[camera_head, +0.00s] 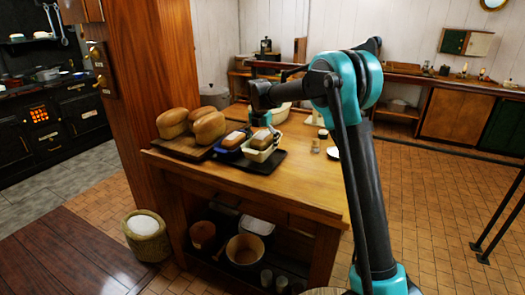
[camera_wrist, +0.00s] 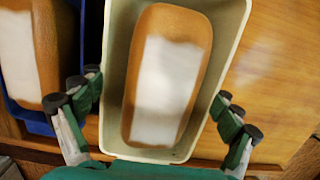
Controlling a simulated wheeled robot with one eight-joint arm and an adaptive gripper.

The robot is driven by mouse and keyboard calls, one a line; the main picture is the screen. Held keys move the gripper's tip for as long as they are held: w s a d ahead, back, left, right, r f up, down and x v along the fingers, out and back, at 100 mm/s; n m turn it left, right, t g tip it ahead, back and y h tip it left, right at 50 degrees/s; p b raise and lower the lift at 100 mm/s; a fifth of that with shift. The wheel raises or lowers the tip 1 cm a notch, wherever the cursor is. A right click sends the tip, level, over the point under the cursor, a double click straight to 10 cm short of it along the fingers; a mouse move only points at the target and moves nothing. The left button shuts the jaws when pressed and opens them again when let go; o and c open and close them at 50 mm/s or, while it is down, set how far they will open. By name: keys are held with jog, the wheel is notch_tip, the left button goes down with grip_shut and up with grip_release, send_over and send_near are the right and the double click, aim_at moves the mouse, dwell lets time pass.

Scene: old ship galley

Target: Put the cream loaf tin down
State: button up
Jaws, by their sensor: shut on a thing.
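The cream loaf tin (camera_head: 259,155) is at the right end of the group on the wooden table, with a brown loaf (camera_head: 262,139) inside that has a white patch on top. In the wrist view the tin (camera_wrist: 226,45) fills the middle, its loaf (camera_wrist: 168,75) lying lengthwise. My gripper (camera_wrist: 158,106) is shut on the tin, a dark-padded finger on each side. The tin looks level. In the head view my arm hides part of the gripper.
A blue loaf tin (camera_head: 228,153) with a loaf stands close on the left; it also shows in the wrist view (camera_wrist: 30,119). Several bare loaves (camera_head: 208,128) lie on a board further left. A small jar (camera_head: 315,146) stands to the right. The table's front right (camera_head: 310,185) is clear.

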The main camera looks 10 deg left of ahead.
jog(key=shift+f, duration=1.5)
jog(key=shift+f, duration=0.1)
jog(key=o, duration=1.1)
jog(key=r, duration=0.4)
jog(key=s+r, duration=0.1)
jog(key=r, duration=0.7)
jog(key=shift+s+a, duration=0.3)
jog(key=shift+s, duration=0.05)
